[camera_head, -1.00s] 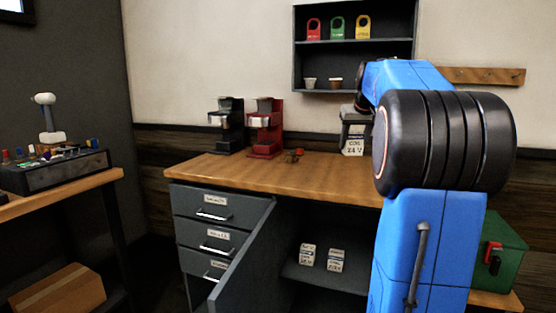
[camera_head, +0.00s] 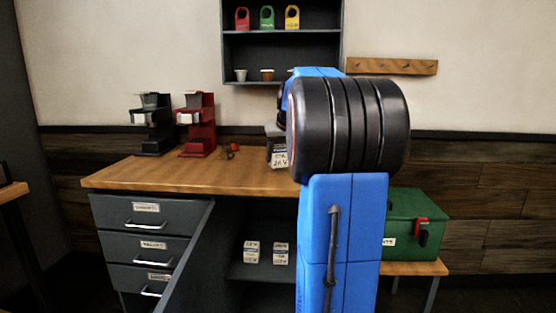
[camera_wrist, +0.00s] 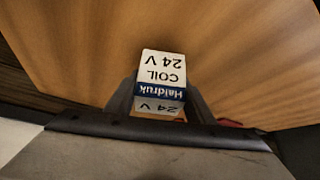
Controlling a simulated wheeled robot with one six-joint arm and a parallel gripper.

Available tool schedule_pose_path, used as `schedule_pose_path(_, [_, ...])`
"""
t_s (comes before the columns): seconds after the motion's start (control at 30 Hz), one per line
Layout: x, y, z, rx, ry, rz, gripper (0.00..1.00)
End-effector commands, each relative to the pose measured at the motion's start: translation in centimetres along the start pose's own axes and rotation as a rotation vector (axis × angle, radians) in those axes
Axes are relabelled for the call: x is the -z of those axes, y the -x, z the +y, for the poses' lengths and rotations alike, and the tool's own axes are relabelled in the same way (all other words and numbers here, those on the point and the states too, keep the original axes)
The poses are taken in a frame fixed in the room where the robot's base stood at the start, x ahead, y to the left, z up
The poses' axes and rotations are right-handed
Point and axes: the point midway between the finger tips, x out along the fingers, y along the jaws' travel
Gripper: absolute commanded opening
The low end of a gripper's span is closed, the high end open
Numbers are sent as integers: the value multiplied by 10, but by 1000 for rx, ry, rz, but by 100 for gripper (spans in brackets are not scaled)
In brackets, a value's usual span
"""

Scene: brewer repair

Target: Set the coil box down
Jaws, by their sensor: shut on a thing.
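My gripper (camera_wrist: 158,104) is shut on the coil box (camera_wrist: 163,67), a small white box with a blue band reading Haldruk and the words COIL 24 V, upside down in the wrist view. The box also shows in the head view (camera_head: 279,158), upright, just left of my black arm joint. It is over the wooden worktop (camera_head: 170,175) or on it; I cannot tell whether it touches. My arm hides part of the gripper and the worktop behind it in the head view.
A black brewer (camera_head: 153,125) and a red brewer (camera_head: 197,125) stand on the left of the worktop, with small parts (camera_head: 230,150) beside them. Two small boxes (camera_head: 252,253) (camera_head: 281,254) sit in the open cabinet below. A green case (camera_head: 405,218) stands at right.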

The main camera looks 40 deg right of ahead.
Motion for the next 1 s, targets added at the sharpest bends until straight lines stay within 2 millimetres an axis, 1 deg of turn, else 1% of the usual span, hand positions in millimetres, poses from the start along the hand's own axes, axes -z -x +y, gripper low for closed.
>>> schedule_pose_path(0.1, [-8,-12,0,0,0,-1,20])
schedule_pose_path(0.5, [-10,-15,0,0,0,0,20])
schedule_pose_path(0.53, [-10,-16,0,0,0,0,53])
schedule_pose_path(0.6, [-10,-16,0,0,0,0,67])
schedule_pose_path(0.87, [-10,-15,0,0,0,0,67])
schedule_pose_path(1.0, [-8,-10,0,-1,0,1,67])
